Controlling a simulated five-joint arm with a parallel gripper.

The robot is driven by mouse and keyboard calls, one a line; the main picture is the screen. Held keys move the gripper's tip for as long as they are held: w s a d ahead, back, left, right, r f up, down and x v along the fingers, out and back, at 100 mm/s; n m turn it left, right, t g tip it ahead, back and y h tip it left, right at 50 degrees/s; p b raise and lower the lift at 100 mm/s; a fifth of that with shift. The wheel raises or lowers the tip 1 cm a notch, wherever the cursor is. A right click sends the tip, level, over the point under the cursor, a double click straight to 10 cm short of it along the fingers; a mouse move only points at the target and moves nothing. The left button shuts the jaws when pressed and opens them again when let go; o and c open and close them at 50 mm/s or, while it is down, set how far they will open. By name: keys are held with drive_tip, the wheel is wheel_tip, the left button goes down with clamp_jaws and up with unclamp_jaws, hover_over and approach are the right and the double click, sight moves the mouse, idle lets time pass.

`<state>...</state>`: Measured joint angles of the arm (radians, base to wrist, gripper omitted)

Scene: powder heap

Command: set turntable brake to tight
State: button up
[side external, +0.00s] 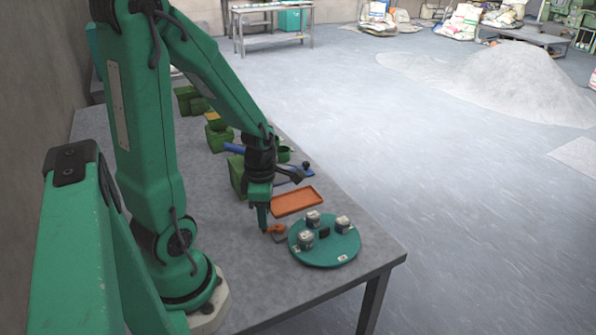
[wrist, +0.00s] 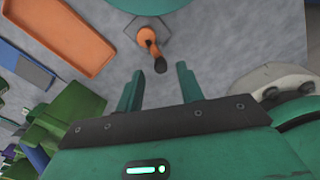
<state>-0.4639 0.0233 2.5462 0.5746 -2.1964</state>
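The brake (side external: 274,229) is a small orange lever beside the disc's left edge. In the wrist view the orange lever (wrist: 149,40) ends in a dark knob that points toward my gripper. My gripper (wrist: 159,69) is open and empty, its two green fingers apart, with the knob just ahead of the gap. In the side view my gripper (side external: 262,231) points down beside the lever; contact cannot be told.
An orange tray (side external: 297,201) lies behind the turntable, and shows at upper left in the wrist view (wrist: 70,32). Green bins (side external: 217,136) and a blue item (side external: 299,172) stand farther back.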

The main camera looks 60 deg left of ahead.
drive_tip(key=shift+f, duration=1)
clamp_jaws()
